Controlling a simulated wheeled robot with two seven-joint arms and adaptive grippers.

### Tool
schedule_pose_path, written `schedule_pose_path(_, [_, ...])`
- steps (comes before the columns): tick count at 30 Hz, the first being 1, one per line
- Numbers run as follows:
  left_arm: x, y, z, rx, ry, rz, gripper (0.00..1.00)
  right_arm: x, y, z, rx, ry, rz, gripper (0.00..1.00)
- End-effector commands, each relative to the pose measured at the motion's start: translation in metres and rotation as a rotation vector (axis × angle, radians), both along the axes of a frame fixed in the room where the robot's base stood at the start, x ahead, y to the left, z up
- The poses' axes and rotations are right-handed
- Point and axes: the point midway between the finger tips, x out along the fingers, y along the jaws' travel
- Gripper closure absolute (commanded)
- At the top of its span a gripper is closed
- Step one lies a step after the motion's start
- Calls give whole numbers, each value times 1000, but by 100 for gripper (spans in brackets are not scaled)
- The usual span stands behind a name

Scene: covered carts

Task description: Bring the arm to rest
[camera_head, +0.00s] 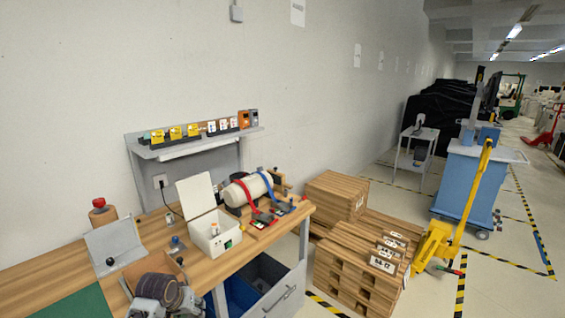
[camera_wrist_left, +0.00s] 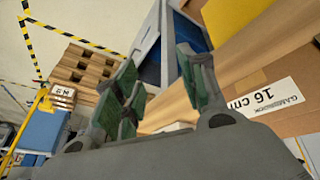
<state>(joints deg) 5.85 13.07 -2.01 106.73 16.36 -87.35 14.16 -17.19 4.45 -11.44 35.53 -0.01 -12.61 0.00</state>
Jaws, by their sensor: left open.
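My left gripper (camera_wrist_left: 160,72) shows in the left wrist view, with its green-padded fingers spread apart. Nothing is between them. Behind the fingers are a wooden edge and a blue bin (camera_wrist_left: 190,32). A grey and dark rounded part shows at the bottom of the head view; it may be my arm, but I cannot make out fingertips there. My right gripper is in neither view.
The wooden workbench (camera_head: 38,268) holds an open white box (camera_head: 212,240) and a cylinder with red and blue straps (camera_head: 247,188). Stacked pallets (camera_head: 345,270), a yellow pallet jack (camera_head: 435,245) and a blue cart (camera_head: 465,185) stand to the right. A cardboard box (camera_wrist_left: 300,75) is close in the wrist view.

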Motion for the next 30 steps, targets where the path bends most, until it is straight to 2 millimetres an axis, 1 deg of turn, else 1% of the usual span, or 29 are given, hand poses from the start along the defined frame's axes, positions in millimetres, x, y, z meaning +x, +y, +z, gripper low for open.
schedule_pose_path(1, [-11, -4, -5, 8, 6, -13, 59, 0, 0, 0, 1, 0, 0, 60])
schedule_pose_path(6, [-45, -16, -16, 38, 21, -58, 59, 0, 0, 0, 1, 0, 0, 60])
schedule_pose_path(14, [-96, -32, -26, 80, 39, -121, 59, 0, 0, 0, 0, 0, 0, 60])
schedule_pose_path(23, [-155, -47, -27, 118, 58, -187, 59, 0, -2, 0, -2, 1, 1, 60])
schedule_pose_path(30, [-199, -55, -21, 143, 73, -231, 59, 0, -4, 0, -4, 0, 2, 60])
